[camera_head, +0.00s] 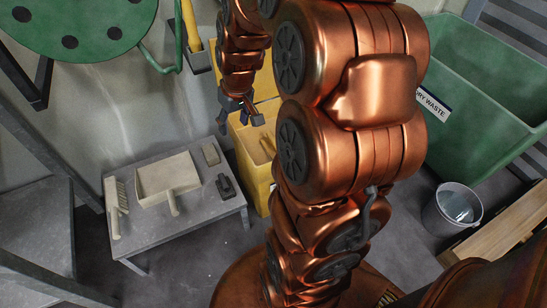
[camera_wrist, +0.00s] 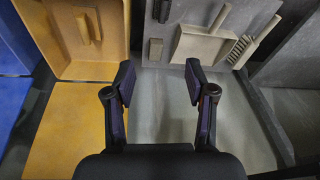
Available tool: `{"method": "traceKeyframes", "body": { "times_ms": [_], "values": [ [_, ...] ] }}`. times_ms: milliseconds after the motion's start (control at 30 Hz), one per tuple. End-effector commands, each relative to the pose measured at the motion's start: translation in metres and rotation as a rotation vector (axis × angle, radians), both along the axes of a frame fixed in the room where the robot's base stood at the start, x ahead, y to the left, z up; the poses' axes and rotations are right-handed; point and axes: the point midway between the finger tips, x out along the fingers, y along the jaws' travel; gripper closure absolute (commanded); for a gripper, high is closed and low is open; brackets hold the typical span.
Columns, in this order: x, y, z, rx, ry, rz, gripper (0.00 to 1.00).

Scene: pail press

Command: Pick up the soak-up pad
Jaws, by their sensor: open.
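A small grey-brown block (camera_head: 210,153), which looks like the soak-up pad, lies on the low grey table at its back right corner. It also shows in the wrist view (camera_wrist: 155,49), above the gap between my fingers. My gripper (camera_head: 241,118) is open and empty, above the yellow bin's back edge and to the right of the block. In the wrist view my gripper (camera_wrist: 160,82) has its two fingers spread with only floor between them. The block is apart from both fingers.
The table (camera_head: 150,235) also bears a brush (camera_head: 117,208), a dustpan (camera_head: 168,178) and a black object (camera_head: 226,186). A yellow bin (camera_head: 252,170) stands right beside the table. A green waste bin (camera_head: 475,110) and a pail (camera_head: 452,208) stand farther right.

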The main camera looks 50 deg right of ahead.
Motion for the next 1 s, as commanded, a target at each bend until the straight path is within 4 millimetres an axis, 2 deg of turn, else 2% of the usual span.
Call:
{"method": "traceKeyframes", "body": {
  "times_ms": [33,267,400,500,600,700,1000],
  "values": [
    [0.007,-0.016,-0.035,-0.001,-0.012,-0.018,0.45],
    [0.034,-0.09,-0.114,-0.035,-0.092,-0.089,0.45],
    [0.041,-0.136,-0.163,-0.06,-0.128,-0.133,0.45],
    [0.043,-0.166,-0.191,-0.081,-0.15,-0.161,0.45],
    [0.042,-0.189,-0.211,-0.098,-0.166,-0.182,0.45],
    [0.042,-0.204,-0.221,-0.112,-0.18,-0.196,0.45],
    [0.047,-0.214,-0.245,-0.117,-0.181,-0.202,0.45]
  ]
}}
